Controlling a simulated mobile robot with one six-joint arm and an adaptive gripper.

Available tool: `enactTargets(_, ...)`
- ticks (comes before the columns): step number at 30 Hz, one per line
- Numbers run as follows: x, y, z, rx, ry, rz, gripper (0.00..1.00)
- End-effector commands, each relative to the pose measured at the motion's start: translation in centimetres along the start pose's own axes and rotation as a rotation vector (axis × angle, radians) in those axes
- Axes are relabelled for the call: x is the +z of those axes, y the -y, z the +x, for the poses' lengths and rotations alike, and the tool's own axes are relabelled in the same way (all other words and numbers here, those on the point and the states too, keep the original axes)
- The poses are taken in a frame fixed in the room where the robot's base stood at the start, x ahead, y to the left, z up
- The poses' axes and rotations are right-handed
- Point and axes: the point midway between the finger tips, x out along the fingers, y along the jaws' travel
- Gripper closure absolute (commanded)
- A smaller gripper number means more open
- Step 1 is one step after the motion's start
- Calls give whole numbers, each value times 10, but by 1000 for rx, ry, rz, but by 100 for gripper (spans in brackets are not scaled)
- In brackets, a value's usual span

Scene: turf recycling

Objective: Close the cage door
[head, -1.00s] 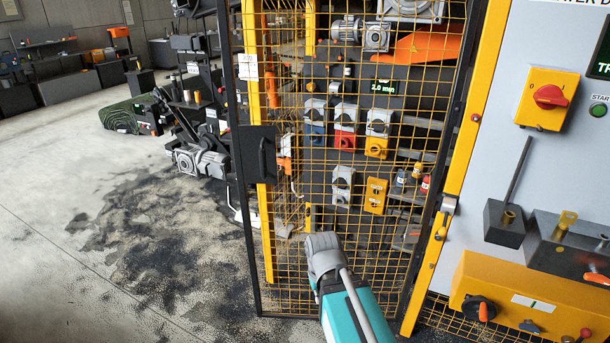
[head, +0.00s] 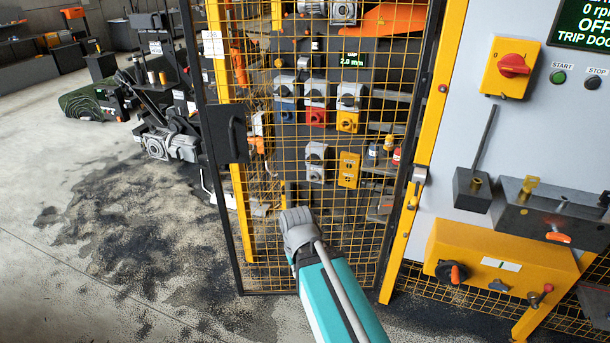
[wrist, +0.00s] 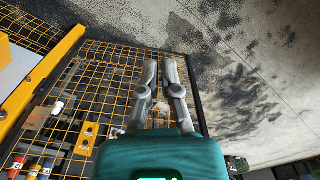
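The cage door (head: 310,292) is a yellow wire mesh panel in a black frame, hinged on the right at the yellow post. Its black latch plate and handle (head: 228,134) are on the left edge. That edge stands a little in front of the yellow left post (head: 243,205), so the door looks slightly ajar; the exact gap is unclear. My gripper (head: 290,212) is in front of the lower mesh, and I cannot tell if it touches. In the wrist view my gripper (wrist: 160,65) has two grey fingers slightly apart with nothing between them. The door mesh (wrist: 110,80) is beyond them.
A grey control panel (head: 470,150) with a red switch (head: 513,65) stands at right. A yellow box (head: 500,262) juts out below it. Motors and a green mat (head: 88,103) lie at back left. Open stained floor (head: 120,240) is at left.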

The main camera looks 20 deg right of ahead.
Motion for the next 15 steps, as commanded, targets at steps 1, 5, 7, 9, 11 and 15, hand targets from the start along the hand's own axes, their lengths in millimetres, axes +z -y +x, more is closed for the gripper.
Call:
enactTargets(1,-1,0,0,3,-2,-4,80)
enactTargets(5,-9,-2,-1,33,-16,-41,55)
enactTargets(7,-16,-4,-1,68,-30,-84,42)
enactTargets(9,-28,-7,-3,118,-50,-146,31)
enactTargets(11,-40,-9,-5,173,-70,-214,31)
enactTargets(15,-76,-14,-15,342,-113,-420,31)
